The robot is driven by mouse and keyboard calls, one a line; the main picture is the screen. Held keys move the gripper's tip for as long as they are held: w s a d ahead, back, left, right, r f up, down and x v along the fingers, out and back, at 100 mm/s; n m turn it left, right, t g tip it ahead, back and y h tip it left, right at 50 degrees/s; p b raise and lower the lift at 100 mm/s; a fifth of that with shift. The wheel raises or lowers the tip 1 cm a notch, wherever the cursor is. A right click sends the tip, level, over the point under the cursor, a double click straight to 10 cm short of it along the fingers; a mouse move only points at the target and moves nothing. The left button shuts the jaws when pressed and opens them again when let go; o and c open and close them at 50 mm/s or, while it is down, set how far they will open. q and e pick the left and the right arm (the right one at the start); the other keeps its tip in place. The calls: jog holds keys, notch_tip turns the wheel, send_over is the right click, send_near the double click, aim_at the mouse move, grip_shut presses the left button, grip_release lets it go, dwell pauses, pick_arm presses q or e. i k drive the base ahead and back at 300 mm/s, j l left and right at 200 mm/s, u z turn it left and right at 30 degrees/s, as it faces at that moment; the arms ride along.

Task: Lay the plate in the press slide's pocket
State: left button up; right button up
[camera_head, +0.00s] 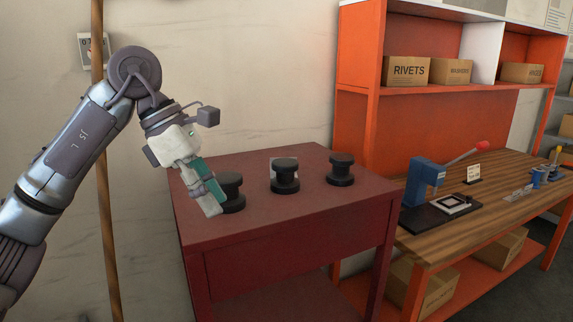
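My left gripper (212,203) points down at the left part of the dark red cabinet top, close beside the left black spool-shaped stand. Whether its fingers are open or shut is unclear at this angle. A pale grey square piece (284,160), possibly the plate, shows at the middle black stand (285,182), which partly hides it. The blue press (424,178) with a red-tipped lever stands on the wooden bench to the right. In front of it is a pale square frame with a dark middle, seemingly the slide's pocket (453,203). My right gripper is out of view.
Black stands also sit at left (231,195) and right (340,172) on the cabinet (310,225). The wooden bench (490,212) holds a small sign (473,173) and blue spools (539,177). An orange shelf with boxes (408,70) rises behind. A wooden pole (105,200) stands at left.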

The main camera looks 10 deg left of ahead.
aim_at(450, 203)
jog(key=i, duration=1.6)
